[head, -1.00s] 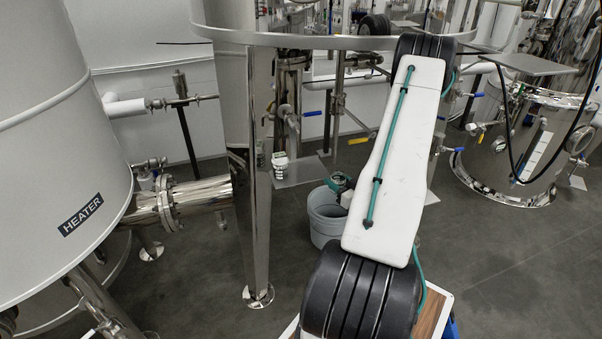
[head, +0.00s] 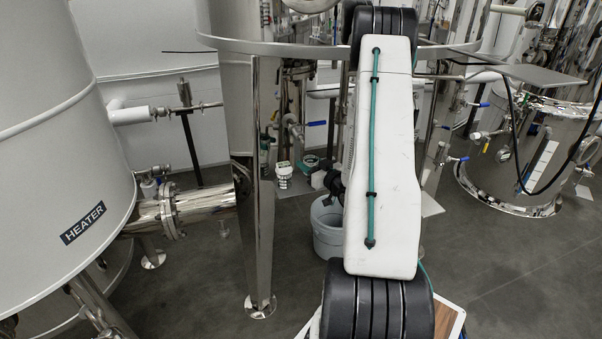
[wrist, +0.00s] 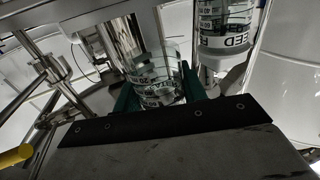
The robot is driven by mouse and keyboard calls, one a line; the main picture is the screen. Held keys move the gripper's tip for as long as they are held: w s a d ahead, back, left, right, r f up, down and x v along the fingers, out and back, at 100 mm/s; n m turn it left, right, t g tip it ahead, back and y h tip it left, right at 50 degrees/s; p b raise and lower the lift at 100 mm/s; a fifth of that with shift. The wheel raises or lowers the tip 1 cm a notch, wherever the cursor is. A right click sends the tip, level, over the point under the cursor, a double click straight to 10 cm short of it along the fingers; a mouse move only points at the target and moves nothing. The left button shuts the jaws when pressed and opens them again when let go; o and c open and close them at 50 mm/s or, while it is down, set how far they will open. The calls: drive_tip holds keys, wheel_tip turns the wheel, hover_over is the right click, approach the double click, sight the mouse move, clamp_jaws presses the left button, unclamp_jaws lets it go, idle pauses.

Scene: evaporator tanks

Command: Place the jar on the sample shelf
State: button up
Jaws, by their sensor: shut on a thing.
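The lettering is only partly readable. In the head view my gripper (head: 312,161) shows small and green behind my arm, at the back between the tank legs; the held jar is hard to make out there. A second jar (wrist: 226,35), labelled FEED, stands close to the right of the held one in the wrist view. In the head view a jar (head: 284,172) stands left of my gripper on a grey plate (head: 291,189), possibly the sample shelf.
A grey bucket (head: 327,232) stands on the floor left of my arm. A steel tank leg (head: 262,200) rises left of the jars. The HEATER tank (head: 70,150) is far left. A grey plate (head: 540,75) juts out at right. Valves and pipes surround the jars.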

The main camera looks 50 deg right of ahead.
drive_tip(key=shift+w+a+f, duration=0.1)
drive_tip(key=shift+w+a, duration=0.15)
drive_tip(key=shift+w, duration=0.3)
drive_tip(key=shift+w+a, duration=0.25)
drive_tip(key=shift+w, duration=0.3)
drive_tip(key=shift+w+a+f, duration=0.1)
drive_tip(key=shift+w+f, duration=0.1)
drive_tip(key=shift+w, duration=0.05)
drive_tip(key=shift+f, duration=1.55)
drive_tip(key=shift+f, duration=0.2)
drive_tip(key=o, duration=0.8)
